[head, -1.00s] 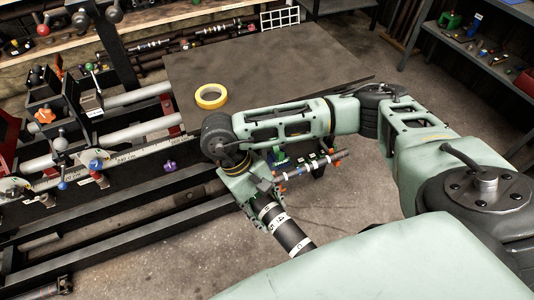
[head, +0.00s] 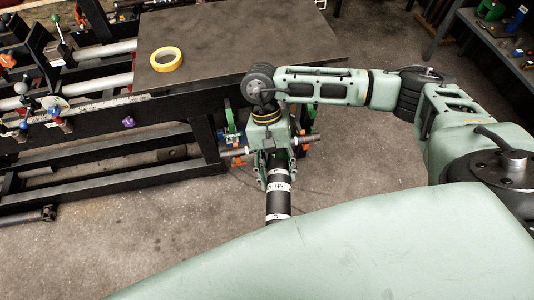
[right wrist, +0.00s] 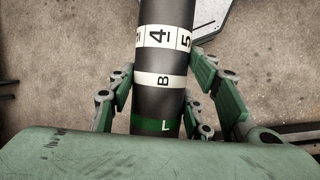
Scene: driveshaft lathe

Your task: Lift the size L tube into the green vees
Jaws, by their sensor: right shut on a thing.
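A black tube with white marked bands (head: 278,203) is held by my right gripper (head: 277,182). In the right wrist view the tube (right wrist: 166,80) runs between the two fingers of the right gripper (right wrist: 160,70), which are shut on it. It bears a green band marked L, and white bands marked B and with numbers. In the head view its lower end is hidden behind my own green body. A green piece (head: 231,121) shows beside the bench leg, left of the right gripper; I cannot tell if it is one of the green vees. My left gripper is not in view.
A dark bench top (head: 235,45) with a roll of yellow tape (head: 166,59) stands ahead. Left of it is a rack with grey bars and a ruler scale (head: 100,106). A shelf (head: 500,50) stands at the far right.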

